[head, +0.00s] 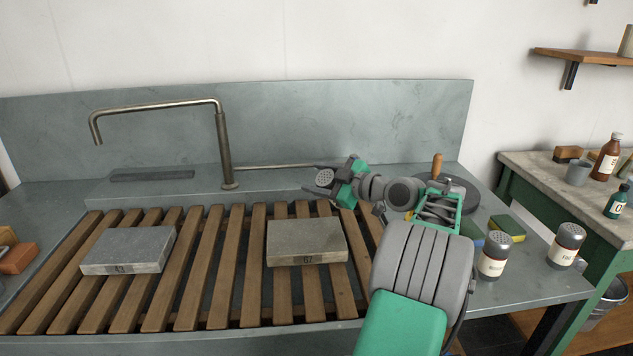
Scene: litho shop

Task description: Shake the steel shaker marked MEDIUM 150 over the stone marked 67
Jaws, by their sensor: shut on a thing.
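My gripper (338,187) is shut on a steel shaker (323,177). The shaker is tipped over, with its perforated lid turned toward the left front; its label is hidden. The stone marked 67 (306,240) is a grey-beige block lying flat on the wooden slats, with its number on the front face. In the picture the shaker shows above the stone's back right part, apart from it. I cannot tell whether it is straight over the stone. No grit shows on the stone's top.
Another grey stone (128,250) lies left on the slatted rack (222,262). A tap (222,150) stands behind. Two labelled shakers (494,256) (566,246), a sponge (508,228) and a dark disc with a wooden handle (437,167) are at the right. A side bench (540,175) holds bottles.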

